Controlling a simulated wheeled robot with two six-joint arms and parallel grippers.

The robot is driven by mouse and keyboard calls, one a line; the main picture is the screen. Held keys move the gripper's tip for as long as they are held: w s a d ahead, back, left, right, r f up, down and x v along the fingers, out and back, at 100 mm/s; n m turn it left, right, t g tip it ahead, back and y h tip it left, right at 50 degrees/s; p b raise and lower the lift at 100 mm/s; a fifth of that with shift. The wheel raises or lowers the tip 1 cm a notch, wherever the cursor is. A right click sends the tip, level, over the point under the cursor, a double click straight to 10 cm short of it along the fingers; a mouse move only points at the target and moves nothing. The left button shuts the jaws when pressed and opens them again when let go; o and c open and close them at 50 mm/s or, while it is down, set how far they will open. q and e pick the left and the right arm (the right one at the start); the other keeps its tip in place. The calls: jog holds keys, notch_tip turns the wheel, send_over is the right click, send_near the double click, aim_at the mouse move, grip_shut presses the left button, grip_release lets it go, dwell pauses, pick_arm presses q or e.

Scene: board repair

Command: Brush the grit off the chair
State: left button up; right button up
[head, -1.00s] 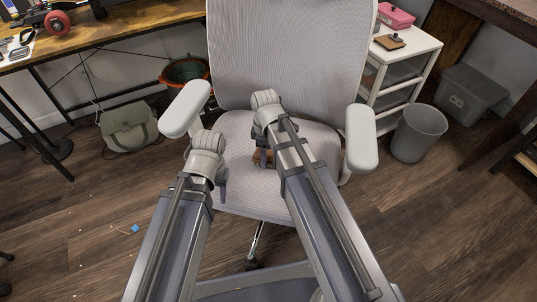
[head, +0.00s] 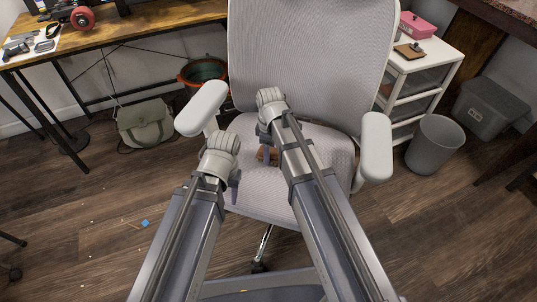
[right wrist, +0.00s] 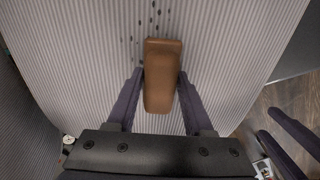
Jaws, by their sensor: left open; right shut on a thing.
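The grey chair (head: 310,60) stands in front of me, its ribbed seat under my grippers. Dark grit specks (right wrist: 152,12) lie on the seat just beyond the brush in the right wrist view. My right gripper (right wrist: 160,95) is shut on a brown brush (right wrist: 161,75), held over the seat; I cannot tell if it touches. The brush shows partly in the head view (head: 267,154), behind my arm. My left gripper (head: 235,190) is open and empty near the seat's front left edge; its purple fingers show at the right wrist view's lower right (right wrist: 295,130).
Armrests flank the seat, left (head: 202,107) and right (head: 376,147). A grey bin (head: 434,145) and white drawer unit (head: 420,85) stand right. A green bag (head: 146,122) and wooden desk (head: 130,35) are at left. A blue bit (head: 145,223) and small scraps lie on the floor.

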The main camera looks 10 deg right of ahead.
jog(key=shift+w+d+f, duration=0.1)
jog(key=shift+w+d, duration=0.15)
jog(key=shift+s+d, duration=0.4)
jog(key=shift+d, duration=0.45)
jog(key=shift+s+d, duration=0.4)
jog(key=shift+d, duration=0.4)
jog(key=shift+s+d, duration=0.1)
jog(key=shift+s+d, duration=0.35)
jog(key=shift+d, duration=0.4)
jog(key=shift+s+d, duration=0.35)
jog(key=shift+d, duration=0.4)
jog(key=shift+s+d, duration=0.4)
jog(key=shift+d, duration=0.45)
jog(key=shift+s+d, duration=0.4)
jog(key=shift+d, duration=0.4)
